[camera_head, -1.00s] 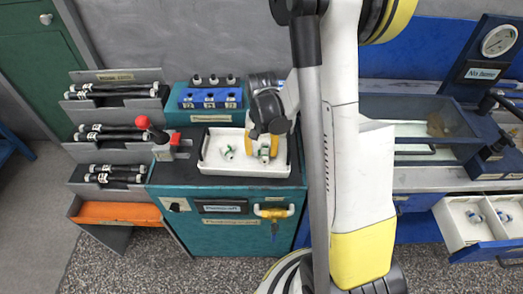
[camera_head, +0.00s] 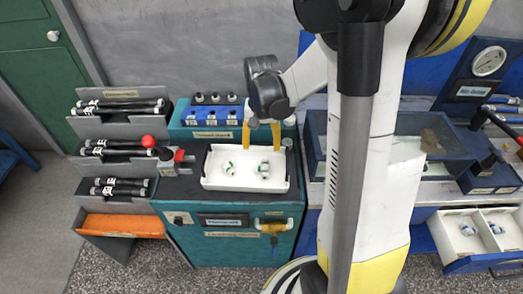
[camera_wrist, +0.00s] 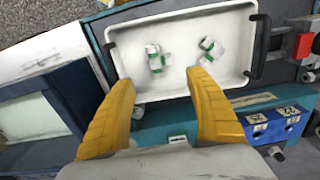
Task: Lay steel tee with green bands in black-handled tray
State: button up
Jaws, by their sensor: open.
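The black-handled tray (camera_head: 212,182) is white and stands on the teal cabinet; in the wrist view its rim and floor (camera_wrist: 180,90) show between black handles at both ends. Two steel tees with green bands lie inside, apart: one on the left (camera_head: 229,168), one on the right (camera_head: 263,169). In the wrist view the right one (camera_wrist: 155,60) appears on the left and the other (camera_wrist: 210,48) on the right. My gripper (camera_head: 261,147) has yellow fingers spread open and empty, above the tray's back edge. Both tees are clear of the fingers.
A blue rack (camera_head: 212,117) with fittings stands behind the tray. A red-knobbed lever (camera_head: 149,142) is to the left, beside shelves of black rods (camera_head: 118,107). At the right are a glass-sided tank (camera_head: 400,150) and an open drawer (camera_head: 462,238) with blue-banded fittings.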

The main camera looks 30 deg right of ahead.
jog(key=s+a+r+n+t, duration=0.7)
jog(key=s+a+r, duration=0.3)
jog(key=a+r, duration=0.3)
jog(key=shift+s+a+r, duration=0.35)
jog(key=shift+r, duration=0.45)
